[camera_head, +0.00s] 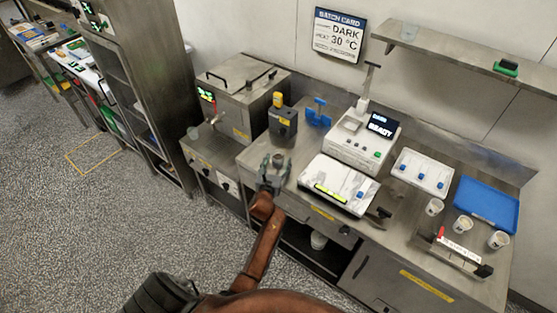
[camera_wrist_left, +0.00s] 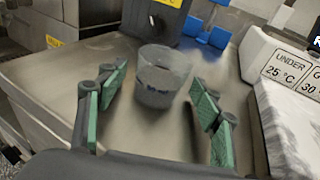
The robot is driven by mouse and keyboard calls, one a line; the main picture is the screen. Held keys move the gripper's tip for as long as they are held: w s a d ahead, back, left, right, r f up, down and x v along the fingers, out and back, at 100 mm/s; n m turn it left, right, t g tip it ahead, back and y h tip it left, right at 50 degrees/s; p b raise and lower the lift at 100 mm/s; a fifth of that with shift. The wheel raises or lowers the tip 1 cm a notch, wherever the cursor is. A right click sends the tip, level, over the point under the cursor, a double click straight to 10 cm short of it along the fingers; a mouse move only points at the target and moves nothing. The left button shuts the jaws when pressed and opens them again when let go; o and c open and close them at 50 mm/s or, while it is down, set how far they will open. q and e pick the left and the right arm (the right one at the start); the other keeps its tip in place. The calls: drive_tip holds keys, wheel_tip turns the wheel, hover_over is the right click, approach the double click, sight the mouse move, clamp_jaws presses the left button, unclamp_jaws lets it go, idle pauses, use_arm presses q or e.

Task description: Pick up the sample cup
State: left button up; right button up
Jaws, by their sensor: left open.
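A clear, greyish sample cup (camera_wrist_left: 162,78) stands upright on the steel worktop (camera_wrist_left: 55,88) in the left wrist view. My left gripper (camera_wrist_left: 158,108) is open, with its green-padded fingers spread to either side of the cup's near side. A gap shows between each pad and the cup, so it is not held. In the head view my left gripper (camera_head: 272,170) is low over the worktop's left part, and the cup is small and hard to make out there. My right gripper is not in view.
A dark device with a yellow top (camera_head: 283,120) and a blue stand (camera_head: 318,112) are behind the cup. A white instrument (camera_head: 360,141) and a pale board (camera_head: 338,186) lie to the right. Further right are a white tray (camera_head: 423,163), a blue tray (camera_head: 487,194) and white cups (camera_head: 461,226).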

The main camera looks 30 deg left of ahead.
use_arm(q)
drive_tip(key=shift+w+a+f, duration=0.15)
drive_tip(key=shift+w+a, duration=0.1)
drive_tip(key=shift+w, duration=0.35)
drive_tip(key=shift+c, duration=0.4)
drive_tip(key=c, duration=1.2)
drive_tip(key=shift+c, duration=0.2)
